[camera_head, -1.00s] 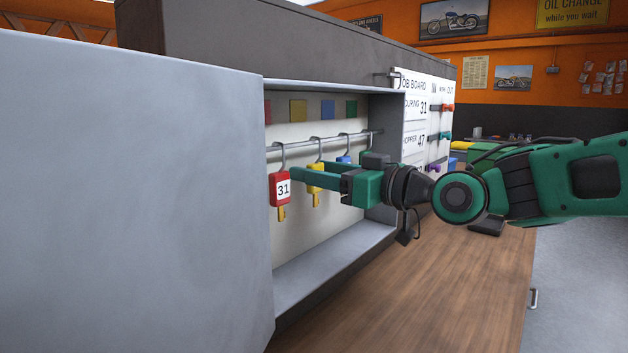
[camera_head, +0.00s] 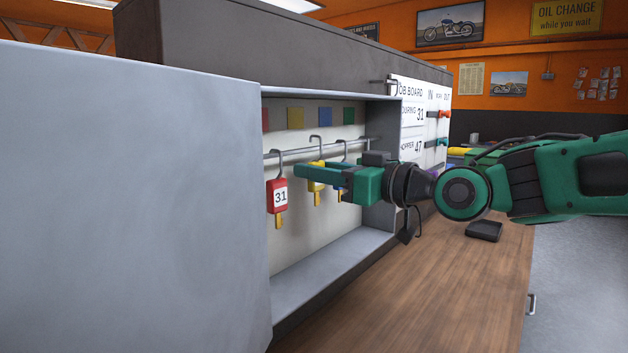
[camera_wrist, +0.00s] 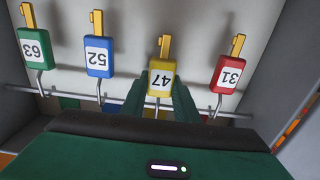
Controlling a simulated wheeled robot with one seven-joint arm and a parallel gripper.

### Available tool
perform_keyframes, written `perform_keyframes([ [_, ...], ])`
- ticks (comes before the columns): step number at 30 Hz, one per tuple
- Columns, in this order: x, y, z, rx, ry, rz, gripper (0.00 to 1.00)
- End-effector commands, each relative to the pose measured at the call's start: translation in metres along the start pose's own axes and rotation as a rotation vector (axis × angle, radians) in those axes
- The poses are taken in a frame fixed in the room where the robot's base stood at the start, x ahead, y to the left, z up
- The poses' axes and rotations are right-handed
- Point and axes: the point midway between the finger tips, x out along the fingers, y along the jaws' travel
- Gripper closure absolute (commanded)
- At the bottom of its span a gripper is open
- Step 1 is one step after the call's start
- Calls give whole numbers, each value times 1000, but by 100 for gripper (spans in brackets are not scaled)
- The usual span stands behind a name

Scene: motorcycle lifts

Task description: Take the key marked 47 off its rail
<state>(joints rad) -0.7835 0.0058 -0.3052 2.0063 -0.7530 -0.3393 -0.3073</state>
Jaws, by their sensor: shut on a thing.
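The yellow key marked 47 (camera_wrist: 160,80) is between the fingers of my gripper (camera_wrist: 160,92) in the wrist view, where the scene appears upside down. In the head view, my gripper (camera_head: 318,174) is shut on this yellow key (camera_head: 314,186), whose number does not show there. The top of its hook stands a little above the rail (camera_head: 292,152), higher than the neighbouring hooks. I cannot tell whether the hook tip is clear of the rail.
The red key 31 (camera_head: 277,196) hangs close beside it. The blue key 52 (camera_wrist: 98,57) and green key 63 (camera_wrist: 35,46) hang on the other side. The cabinet's side wall (camera_head: 382,165) and bottom ledge (camera_head: 335,262) bound the space. The large grey panel (camera_head: 130,200) stands at left.

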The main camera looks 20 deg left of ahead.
Motion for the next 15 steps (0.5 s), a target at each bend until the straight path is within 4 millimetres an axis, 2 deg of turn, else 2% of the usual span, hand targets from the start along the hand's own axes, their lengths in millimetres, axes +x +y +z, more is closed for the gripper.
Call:
perform_keyframes([
  [15, -99, 1, 0, 1, 0, 4, 92],
])
